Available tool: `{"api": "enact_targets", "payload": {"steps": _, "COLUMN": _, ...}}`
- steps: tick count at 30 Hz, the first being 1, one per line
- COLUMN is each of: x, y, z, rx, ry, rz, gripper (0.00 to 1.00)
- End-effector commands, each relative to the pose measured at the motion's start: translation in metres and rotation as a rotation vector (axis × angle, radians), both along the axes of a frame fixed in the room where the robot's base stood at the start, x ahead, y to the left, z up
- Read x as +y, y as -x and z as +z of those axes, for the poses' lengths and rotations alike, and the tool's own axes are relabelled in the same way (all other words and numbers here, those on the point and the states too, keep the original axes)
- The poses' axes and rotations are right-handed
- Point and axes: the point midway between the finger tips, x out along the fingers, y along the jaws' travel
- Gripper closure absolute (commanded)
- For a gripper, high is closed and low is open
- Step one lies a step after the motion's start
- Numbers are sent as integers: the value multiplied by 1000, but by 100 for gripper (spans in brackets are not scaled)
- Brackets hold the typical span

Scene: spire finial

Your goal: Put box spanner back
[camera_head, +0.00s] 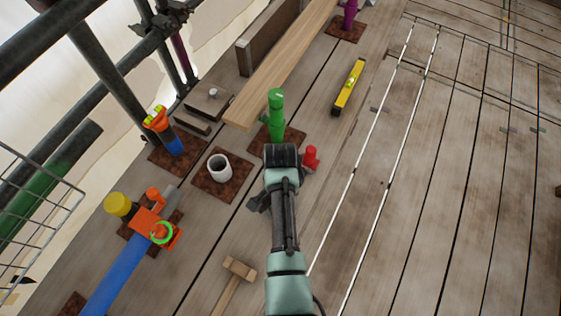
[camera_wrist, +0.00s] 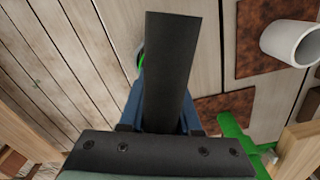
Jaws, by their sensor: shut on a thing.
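My gripper (camera_head: 282,157) hangs over the boards, just below a green upright piece with a round top (camera_head: 276,108) in the head view. In the wrist view my gripper (camera_wrist: 165,105) shows blue parts behind a broad dark bar. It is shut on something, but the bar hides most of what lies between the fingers. A curved green edge (camera_wrist: 139,57) shows beside the bar. I cannot tell for certain which thing is the box spanner. A green piece with a side arm also shows low right in the wrist view (camera_wrist: 236,128). A red piece (camera_head: 311,157) shows right of my gripper.
A white tube (camera_head: 219,168) stands on a brown mat left of my gripper. Orange and blue fittings (camera_head: 165,232) lie further left. A wooden mallet (camera_head: 238,270) lies at the front. A plank (camera_head: 280,65) and a yellow level (camera_head: 349,88) lie behind.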

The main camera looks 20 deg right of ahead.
Motion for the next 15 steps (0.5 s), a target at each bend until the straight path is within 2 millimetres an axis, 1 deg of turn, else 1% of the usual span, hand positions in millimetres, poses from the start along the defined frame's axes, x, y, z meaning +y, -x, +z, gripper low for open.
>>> {"api": "enact_targets", "payload": {"steps": 12, "x": 0, "y": -1, "z": -2, "rx": -2, "ry": 0, "rz": 0, "gripper": 100}}
{"api": "enact_targets", "payload": {"steps": 13, "x": 0, "y": -1, "z": -2, "rx": -2, "ry": 0, "rz": 0, "gripper": 66}}
{"api": "enact_targets", "payload": {"steps": 15, "x": 0, "y": -1, "z": -2, "rx": -2, "ry": 0, "rz": 0, "gripper": 54}}
